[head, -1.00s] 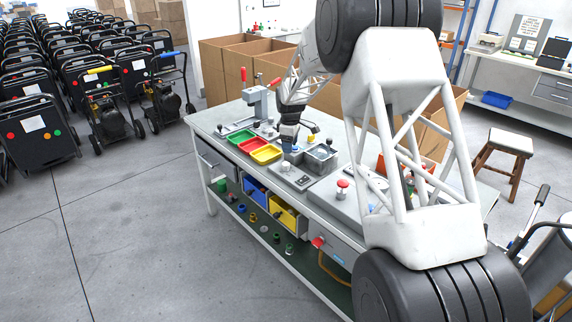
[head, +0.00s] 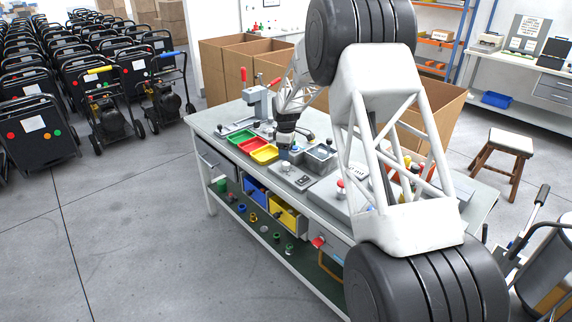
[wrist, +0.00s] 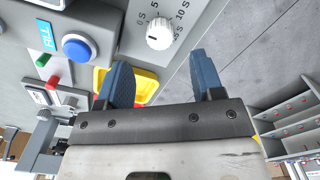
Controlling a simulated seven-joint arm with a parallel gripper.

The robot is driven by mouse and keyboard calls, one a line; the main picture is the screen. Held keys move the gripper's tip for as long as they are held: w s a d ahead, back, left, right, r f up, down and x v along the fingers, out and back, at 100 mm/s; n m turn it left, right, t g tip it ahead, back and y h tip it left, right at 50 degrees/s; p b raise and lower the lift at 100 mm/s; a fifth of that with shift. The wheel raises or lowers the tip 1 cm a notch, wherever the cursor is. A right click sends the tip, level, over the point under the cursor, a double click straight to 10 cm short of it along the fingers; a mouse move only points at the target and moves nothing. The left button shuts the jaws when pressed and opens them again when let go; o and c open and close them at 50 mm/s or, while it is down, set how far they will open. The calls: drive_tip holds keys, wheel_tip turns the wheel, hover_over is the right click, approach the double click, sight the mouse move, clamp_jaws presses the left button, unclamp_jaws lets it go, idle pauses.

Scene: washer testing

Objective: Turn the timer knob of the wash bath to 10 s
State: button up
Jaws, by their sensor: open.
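The timer knob (wrist: 158,34) is a white round dial on a grey panel of the wash bath (wrist: 120,40). In the wrist view it sits at the top centre, with printed marks 0 S, 5 S, 10 S and 15 S around it. My gripper (wrist: 166,76) is open, with two blue fingers apart and nothing between them. In the head view my gripper (head: 284,152) is small, over the bench by the bath; the knob cannot be made out there.
A blue button (wrist: 77,46) beside a FILL label is left of the knob. Green, red and yellow trays (head: 264,153) lie left of my gripper on the bench. A red mushroom button (head: 341,187) stands nearer. Cardboard boxes (head: 250,55) stand behind the bench.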

sight(286, 163)
drive_tip(key=shift+f, duration=3.2)
drive_tip(key=c, duration=0.9)
